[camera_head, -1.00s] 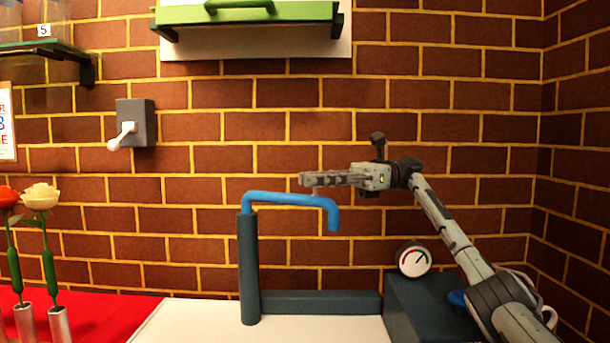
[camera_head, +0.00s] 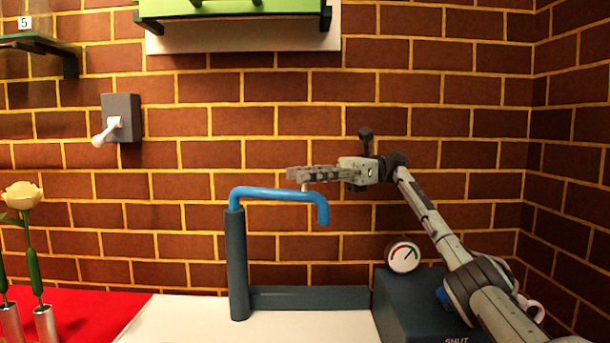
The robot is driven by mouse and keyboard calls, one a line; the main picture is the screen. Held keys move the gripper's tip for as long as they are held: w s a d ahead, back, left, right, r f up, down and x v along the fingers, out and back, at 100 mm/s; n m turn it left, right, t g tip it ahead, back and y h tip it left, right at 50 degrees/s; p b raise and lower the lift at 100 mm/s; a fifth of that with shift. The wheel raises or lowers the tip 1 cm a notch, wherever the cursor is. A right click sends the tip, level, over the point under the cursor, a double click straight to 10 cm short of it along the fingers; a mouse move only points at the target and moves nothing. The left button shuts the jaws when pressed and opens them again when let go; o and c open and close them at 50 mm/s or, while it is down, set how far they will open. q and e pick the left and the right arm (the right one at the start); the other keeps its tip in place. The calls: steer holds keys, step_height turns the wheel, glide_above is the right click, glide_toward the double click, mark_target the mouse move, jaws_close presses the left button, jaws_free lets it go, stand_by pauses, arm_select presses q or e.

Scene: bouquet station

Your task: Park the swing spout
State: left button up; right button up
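The blue swing spout (camera_head: 275,193) sits on top of an upright dark post (camera_head: 237,265). Its arm extends to the right and its end bends down over the white counter. My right gripper (camera_head: 290,173) comes in from the right, its fingers pointing left, level with the top of the spout or slightly above it. A small pale knob (camera_head: 304,187) shows between the fingertips and the spout; I cannot tell whether the fingers touch it. The fingers are seen edge-on, so their opening is unclear. My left gripper is not in view.
A dark box (camera_head: 405,300) with a round gauge (camera_head: 403,254) stands right of the post, joined by a low dark bar (camera_head: 310,297). A wall lever (camera_head: 107,132) and flowers in metal holders (camera_head: 44,322) are at the left. A green-fronted unit (camera_head: 225,8) hangs above.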

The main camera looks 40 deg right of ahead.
steer(key=shift+o, duration=0.5)
steer(key=shift+r, duration=0.1)
step_height(320, 180, up, 10)
steer(key=shift+f, duration=0.1)
